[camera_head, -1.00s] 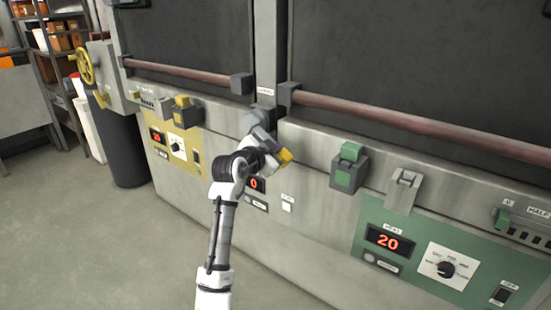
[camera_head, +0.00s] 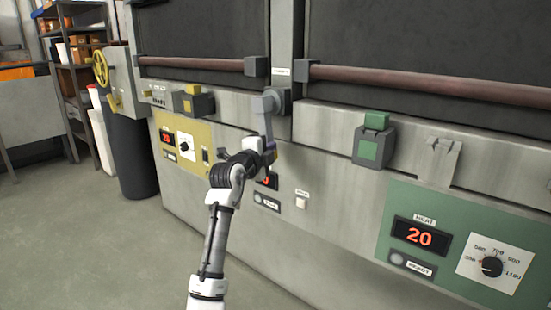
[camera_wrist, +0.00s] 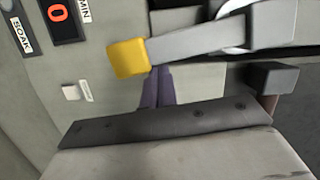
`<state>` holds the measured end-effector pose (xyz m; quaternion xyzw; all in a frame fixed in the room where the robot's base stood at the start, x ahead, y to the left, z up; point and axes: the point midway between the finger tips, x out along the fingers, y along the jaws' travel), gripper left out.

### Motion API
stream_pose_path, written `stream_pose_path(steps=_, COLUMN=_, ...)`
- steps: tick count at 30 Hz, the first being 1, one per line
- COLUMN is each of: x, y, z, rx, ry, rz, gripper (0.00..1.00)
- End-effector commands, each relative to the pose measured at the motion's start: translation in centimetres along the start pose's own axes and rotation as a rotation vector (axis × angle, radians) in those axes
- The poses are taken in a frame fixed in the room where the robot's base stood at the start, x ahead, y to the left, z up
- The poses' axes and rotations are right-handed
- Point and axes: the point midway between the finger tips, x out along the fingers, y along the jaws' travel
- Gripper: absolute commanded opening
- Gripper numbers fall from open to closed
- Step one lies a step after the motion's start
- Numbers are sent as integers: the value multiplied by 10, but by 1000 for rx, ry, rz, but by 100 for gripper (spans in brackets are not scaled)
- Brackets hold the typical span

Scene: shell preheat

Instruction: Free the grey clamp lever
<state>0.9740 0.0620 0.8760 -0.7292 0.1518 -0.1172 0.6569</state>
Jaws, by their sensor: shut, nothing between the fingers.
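The grey clamp lever (camera_head: 266,122) hangs down from its pivot block on the post between the two furnace doors. In the wrist view the lever (camera_wrist: 210,42) runs across the top, from a pivot at the right to a yellow tip (camera_wrist: 129,58) at the left. In the head view the tip does not show. My gripper (camera_head: 270,156) is by the lever's lower end. In the wrist view its shut fingers (camera_wrist: 157,85) reach up to the lever's lower edge near the yellow tip and hold nothing. Whether they touch it I cannot tell.
A red-brown door bar (camera_head: 430,87) runs along the right door and another (camera_head: 200,64) along the left. A green latch (camera_head: 372,140) and a grey hasp (camera_head: 437,160) sit to the right, a yellow latch (camera_head: 194,102) to the left. Open floor (camera_head: 80,240) lies at left.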

Motion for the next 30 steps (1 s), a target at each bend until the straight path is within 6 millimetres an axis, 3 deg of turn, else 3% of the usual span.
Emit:
stream_pose_path(steps=12, x=3, y=5, z=16, rx=28, ry=-4, rz=-8, gripper=0)
stream_pose_path(steps=30, x=3, y=5, z=17, rx=26, ry=-6, rz=-7, gripper=0)
